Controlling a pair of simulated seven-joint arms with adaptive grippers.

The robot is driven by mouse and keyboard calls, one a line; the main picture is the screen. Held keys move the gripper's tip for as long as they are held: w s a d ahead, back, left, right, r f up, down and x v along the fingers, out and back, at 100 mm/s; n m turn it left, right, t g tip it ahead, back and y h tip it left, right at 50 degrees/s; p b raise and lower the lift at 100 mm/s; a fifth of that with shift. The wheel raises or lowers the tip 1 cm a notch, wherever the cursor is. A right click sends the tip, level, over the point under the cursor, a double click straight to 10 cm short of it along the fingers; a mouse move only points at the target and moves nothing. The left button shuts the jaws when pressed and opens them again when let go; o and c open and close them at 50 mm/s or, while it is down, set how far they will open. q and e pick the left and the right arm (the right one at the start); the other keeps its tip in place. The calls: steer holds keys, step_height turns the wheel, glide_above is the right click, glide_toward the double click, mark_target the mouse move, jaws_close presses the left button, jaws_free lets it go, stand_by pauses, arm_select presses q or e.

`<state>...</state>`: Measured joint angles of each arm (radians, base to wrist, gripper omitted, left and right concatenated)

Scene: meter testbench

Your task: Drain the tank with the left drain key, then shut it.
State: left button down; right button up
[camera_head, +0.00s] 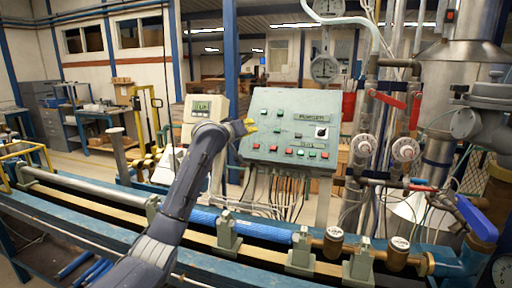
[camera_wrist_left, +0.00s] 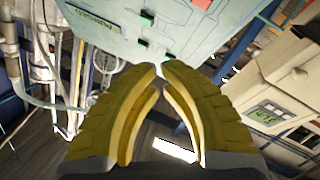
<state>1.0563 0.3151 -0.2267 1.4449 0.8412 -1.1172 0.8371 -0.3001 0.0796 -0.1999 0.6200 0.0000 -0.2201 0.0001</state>
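The control panel (camera_head: 283,103) is a pale green sloped box with a labelled plate, a black selector knob (camera_head: 321,132) and a bottom row of green and red buttons. Which button is the left drain key cannot be read. My left gripper (camera_head: 249,126) is in front of the panel's left edge. In the left wrist view its yellow fingers (camera_wrist_left: 160,68) converge, tips nearly together with nothing between them. A green button (camera_wrist_left: 170,58) shows just beyond the tips; contact cannot be told. The panel (camera_wrist_left: 205,32) appears inverted there. My right gripper is not in view.
A beige meter box with a display (camera_head: 203,108) stands left of the panel and also shows in the wrist view (camera_wrist_left: 270,115). Pipes with red-handled valves and gauges (camera_head: 363,146) stand at right. A blue pipe (camera_head: 262,231) runs along the bench below. Cables hang under the panel.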

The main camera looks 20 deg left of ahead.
arm_select(q)
steer(key=shift+w+d+f, duration=0.1)
steer(key=shift+w+f, duration=1.35)
steer(key=shift+w, duration=0.2)
steer(key=shift+w+d+f, duration=0.1)
steer(key=shift+w+f, duration=1.35)
steer(key=shift+w, duration=0.15)
steer(key=shift+w+f, duration=0.55)
steer(key=shift+w, duration=0.05)
stand_by(0.6)
steer(key=shift+s+r, duration=0.5)
steer(key=shift+s, duration=0.1)
stand_by(0.4)
steer(key=shift+s+a+r, duration=0.15)
steer(key=shift+s+r, duration=1.5)
steer(key=shift+s, duration=0.2)
steer(key=shift+r, duration=0.1)
steer(key=shift+s+r, duration=0.5)
steer(key=shift+s, duration=0.15)
